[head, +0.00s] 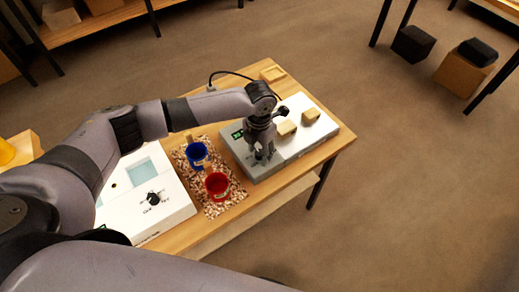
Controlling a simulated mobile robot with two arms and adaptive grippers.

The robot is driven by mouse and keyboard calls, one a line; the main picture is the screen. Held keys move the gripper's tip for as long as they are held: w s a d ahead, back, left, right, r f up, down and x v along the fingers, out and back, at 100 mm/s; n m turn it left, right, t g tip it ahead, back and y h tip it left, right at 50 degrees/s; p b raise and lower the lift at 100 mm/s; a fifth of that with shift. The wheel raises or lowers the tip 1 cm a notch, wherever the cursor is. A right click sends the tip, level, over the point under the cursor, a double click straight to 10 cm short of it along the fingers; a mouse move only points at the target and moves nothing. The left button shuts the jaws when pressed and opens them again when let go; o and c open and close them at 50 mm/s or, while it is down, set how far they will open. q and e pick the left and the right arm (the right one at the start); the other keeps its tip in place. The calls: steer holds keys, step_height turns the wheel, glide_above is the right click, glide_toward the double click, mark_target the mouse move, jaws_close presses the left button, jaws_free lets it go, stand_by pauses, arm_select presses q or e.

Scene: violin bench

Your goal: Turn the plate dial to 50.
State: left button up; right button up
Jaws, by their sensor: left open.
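The hot plate (318,128) is a grey box with a white top and a small green display (238,135), on the wooden bench. My left gripper (262,153) points down over the near left part of the plate, close to the display, and is open. The plate dial is not clearly visible; the gripper covers the spot around it. I cannot tell whether the fingers touch it or what value the display reads. My right gripper is not in view.
Two wooden blocks (310,116) sit on the plate's top. A blue cup (197,152) and a red cup (217,185) stand on a speckled mat (229,202). A white device (172,213) with a dark knob is at left.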

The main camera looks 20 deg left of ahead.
mark_target(259, 152)
arm_select(q)
steer(key=shift+r, duration=0.1)
step_height(259, 152, up, 12)
stand_by(0.5)
stand_by(0.4)
